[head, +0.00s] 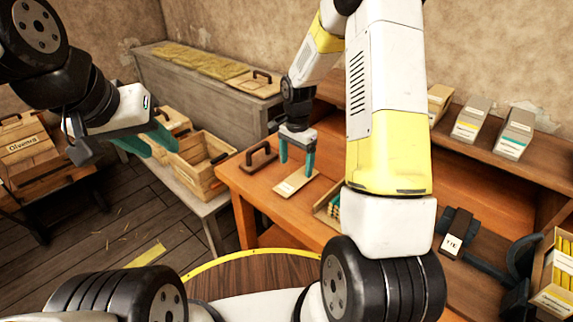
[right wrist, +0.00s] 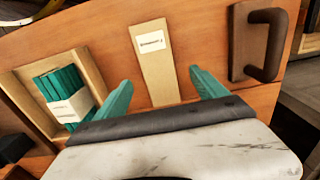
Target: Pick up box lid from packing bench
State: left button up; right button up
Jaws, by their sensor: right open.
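The box lid (head: 292,186) is a flat tan strip with a white label, lying on the orange-brown packing bench (head: 256,186). In the right wrist view the lid (right wrist: 154,72) lies between and beyond the two teal fingertips. My right gripper (head: 296,172) is open, pointing down over the lid, with one finger to each side. It holds nothing; whether the fingers touch the bench is unclear. In the right wrist view the right gripper (right wrist: 160,88) straddles the lid's near end. My left gripper (head: 117,150) is at the left, away from the bench, with its fingers apart and empty.
A small box of banded teal sticks (right wrist: 65,95) stands beside the lid, and a dark handle (right wrist: 265,48) is on the other side. Wooden crates (head: 200,165) stand at the left. Labelled boxes (head: 515,135) stand on the right shelf.

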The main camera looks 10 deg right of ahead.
aim_at(297, 180)
jog(key=f, duration=0.5)
jog(key=shift+d+f, duration=0.2)
jog(key=shift+f, duration=0.1)
jog(key=c, duration=1.4)
